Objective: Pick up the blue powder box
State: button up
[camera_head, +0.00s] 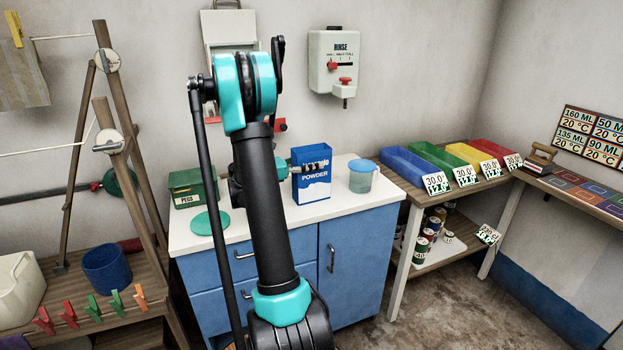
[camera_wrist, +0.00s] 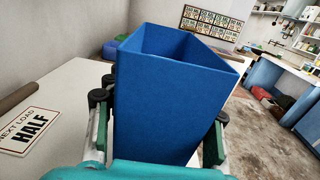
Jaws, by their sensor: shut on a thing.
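The blue powder box (camera_head: 313,187), with white "POWDER" lettering, is upright at the white counter top (camera_head: 345,200) in the head view. I cannot tell whether its base touches the counter. My gripper (camera_head: 300,170) reaches it from the left and is partly hidden behind my own arm. In the wrist view the open-topped blue box (camera_wrist: 165,95) fills the middle. The fingers of my gripper (camera_wrist: 160,135) are on either side of it, shut on it.
A green pegs box (camera_head: 190,190) and a teal disc (camera_head: 210,222) are left. Coloured trays (camera_head: 408,165) are farther right.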

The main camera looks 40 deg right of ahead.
grip_shut()
